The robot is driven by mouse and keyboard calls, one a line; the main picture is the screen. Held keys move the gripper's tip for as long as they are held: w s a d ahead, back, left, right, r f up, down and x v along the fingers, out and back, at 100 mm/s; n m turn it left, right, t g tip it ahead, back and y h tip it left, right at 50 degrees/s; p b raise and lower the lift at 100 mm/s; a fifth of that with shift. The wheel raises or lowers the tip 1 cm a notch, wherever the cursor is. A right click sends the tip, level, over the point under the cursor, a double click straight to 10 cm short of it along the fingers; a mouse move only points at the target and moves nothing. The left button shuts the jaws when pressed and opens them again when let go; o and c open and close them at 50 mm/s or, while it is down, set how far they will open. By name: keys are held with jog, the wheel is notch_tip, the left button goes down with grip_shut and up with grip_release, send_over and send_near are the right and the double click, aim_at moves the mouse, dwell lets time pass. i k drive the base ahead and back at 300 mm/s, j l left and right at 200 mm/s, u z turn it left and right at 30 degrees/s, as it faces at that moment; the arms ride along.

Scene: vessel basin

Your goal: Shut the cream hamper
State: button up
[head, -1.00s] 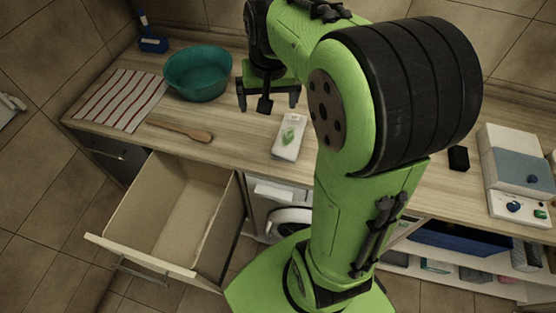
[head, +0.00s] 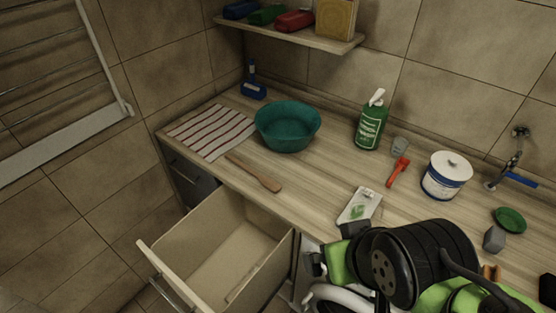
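The cream hamper (head: 205,232) is a deep pull-out bin below the counter, at the lower left of the head view. It stands pulled out and open, and the part of its inside that shows looks empty. Its front panel has a metal bar handle (head: 170,292) on the outer face. My arm is folded low at the lower right. Dark parts at its left end, close to the hamper's right rear corner, seem to be my gripper (head: 313,262). Its fingers cannot be made out, so its opening is unclear.
The counter above holds a striped cloth (head: 212,132), wooden spoon (head: 256,174), teal basin (head: 288,127), green bottle (head: 370,125), white tub (head: 446,176) and white packet (head: 359,207). A towel rail (head: 60,85) hangs on the left wall. Floor left of the hamper is clear.

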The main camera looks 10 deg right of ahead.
aim_at(205, 255)
jog(key=k+j+u, duration=0.15)
jog(key=j+u, duration=0.3)
jog(key=k+j+u, duration=0.1)
jog(key=j+u, duration=0.35)
jog(key=l, duration=0.1)
